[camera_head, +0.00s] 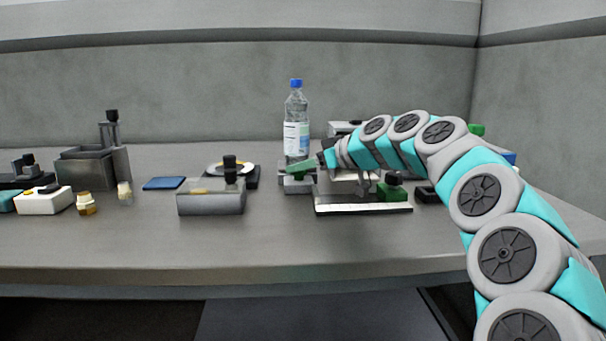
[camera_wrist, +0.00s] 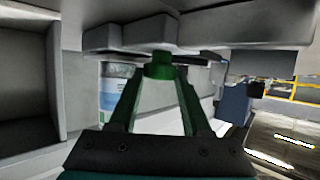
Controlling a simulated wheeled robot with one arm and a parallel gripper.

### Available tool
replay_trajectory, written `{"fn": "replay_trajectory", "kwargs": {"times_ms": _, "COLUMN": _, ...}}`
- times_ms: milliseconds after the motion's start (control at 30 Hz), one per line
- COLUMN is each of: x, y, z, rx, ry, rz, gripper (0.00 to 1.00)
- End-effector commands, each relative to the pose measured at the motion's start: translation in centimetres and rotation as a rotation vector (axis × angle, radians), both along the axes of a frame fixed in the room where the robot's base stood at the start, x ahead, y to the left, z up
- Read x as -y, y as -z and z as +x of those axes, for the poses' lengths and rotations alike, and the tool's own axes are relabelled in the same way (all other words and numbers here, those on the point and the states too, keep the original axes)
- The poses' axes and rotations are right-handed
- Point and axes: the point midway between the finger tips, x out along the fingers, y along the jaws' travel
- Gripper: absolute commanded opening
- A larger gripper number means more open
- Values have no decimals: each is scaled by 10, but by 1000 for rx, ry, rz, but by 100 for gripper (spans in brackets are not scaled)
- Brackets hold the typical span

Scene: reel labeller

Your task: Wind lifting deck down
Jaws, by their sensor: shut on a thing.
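My gripper (camera_head: 300,167) reaches in from the right with its green fingers over a small grey device (camera_head: 298,183) in front of the water bottle. In the wrist view my gripper (camera_wrist: 158,82) has its fingertips closed on a green round knob (camera_wrist: 158,66). The knob sits on a grey bar-like part (camera_wrist: 130,36). I cannot tell for certain which part is the lifting deck; its height is hard to judge, partly hidden by my arm.
A clear bottle with a blue cap (camera_head: 296,125) stands just behind. A device with a white front strip (camera_head: 363,209) and a green block (camera_head: 392,193) lies to the right. A grey box (camera_head: 211,200) stands left. The table's front edge is clear.

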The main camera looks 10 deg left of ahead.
Motion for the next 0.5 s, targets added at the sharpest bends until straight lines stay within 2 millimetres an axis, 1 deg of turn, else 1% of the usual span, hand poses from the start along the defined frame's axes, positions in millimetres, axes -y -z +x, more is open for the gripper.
{"fn": "replay_trajectory", "kwargs": {"times_ms": 400, "x": 1, "y": 0, "z": -1, "rx": 1, "ry": -13, "rz": -3, "gripper": 0}}
{"fn": "replay_trajectory", "kwargs": {"times_ms": 433, "x": 1, "y": 0, "z": -1, "rx": 1, "ry": -13, "rz": -3, "gripper": 50}}
{"fn": "replay_trajectory", "kwargs": {"times_ms": 500, "x": 1, "y": 0, "z": -1, "rx": 1, "ry": -13, "rz": -3, "gripper": 58}}
